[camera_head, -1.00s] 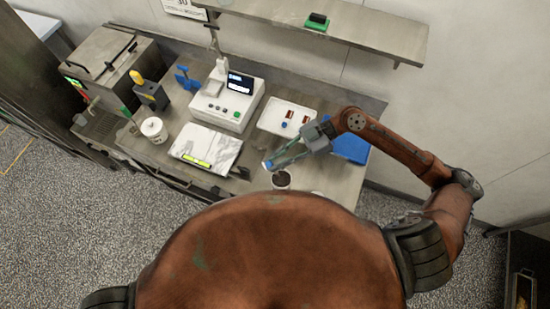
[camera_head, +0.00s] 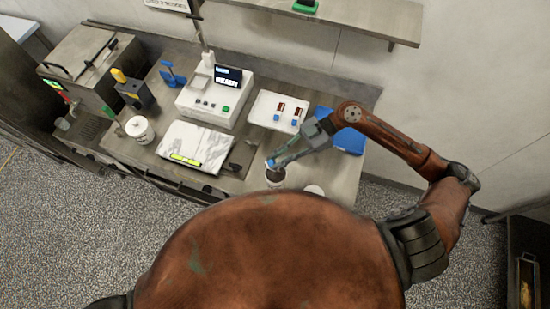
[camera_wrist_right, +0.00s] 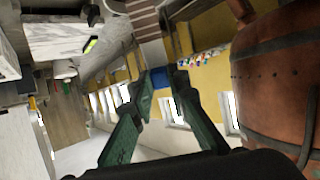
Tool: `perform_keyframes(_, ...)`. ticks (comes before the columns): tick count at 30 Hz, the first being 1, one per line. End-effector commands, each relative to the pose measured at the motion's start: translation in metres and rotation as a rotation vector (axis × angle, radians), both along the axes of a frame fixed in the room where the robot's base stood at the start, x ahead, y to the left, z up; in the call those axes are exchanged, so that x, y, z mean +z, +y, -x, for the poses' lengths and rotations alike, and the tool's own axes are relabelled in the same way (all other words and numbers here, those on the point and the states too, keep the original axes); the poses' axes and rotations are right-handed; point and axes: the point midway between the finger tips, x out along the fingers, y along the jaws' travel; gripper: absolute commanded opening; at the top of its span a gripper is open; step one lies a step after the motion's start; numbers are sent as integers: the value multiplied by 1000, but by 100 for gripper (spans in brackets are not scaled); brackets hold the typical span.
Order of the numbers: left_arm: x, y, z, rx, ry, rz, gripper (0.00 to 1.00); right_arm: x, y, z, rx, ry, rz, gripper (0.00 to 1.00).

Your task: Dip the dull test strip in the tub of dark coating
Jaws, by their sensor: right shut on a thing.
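My right gripper (camera_head: 276,161) is shut on a small piece with a blue end (camera_head: 270,163), taken to be the test strip. The blue piece also shows between the fingertips (camera_wrist_right: 160,80) in the right wrist view (camera_wrist_right: 160,77). The tub of dark coating (camera_head: 275,184) is a small white cup with dark contents near the bench's front edge. The fingertips and blue end overlap its far rim in the head view; I cannot tell the height between them. The strip's lower part is not clearly visible. My left gripper is out of view.
A white tray (camera_head: 264,103) holds two dark red strips with blue ends. A blue object (camera_head: 350,141) lies behind my right forearm. A white machine (camera_head: 207,102) with a display, a marbled slab (camera_head: 178,140) and a white lidded tub (camera_head: 140,129) stand to the left.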

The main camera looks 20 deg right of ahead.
Motion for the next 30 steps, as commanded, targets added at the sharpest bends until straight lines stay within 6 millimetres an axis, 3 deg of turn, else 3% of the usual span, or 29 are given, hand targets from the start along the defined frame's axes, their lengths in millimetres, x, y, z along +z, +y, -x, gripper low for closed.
perform_keyframes(18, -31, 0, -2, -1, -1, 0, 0, -44, -19, -4, -3, 1, 0, 0)
perform_keyframes(30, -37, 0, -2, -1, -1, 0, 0, -53, -24, -5, -1, 0, 1, 0)
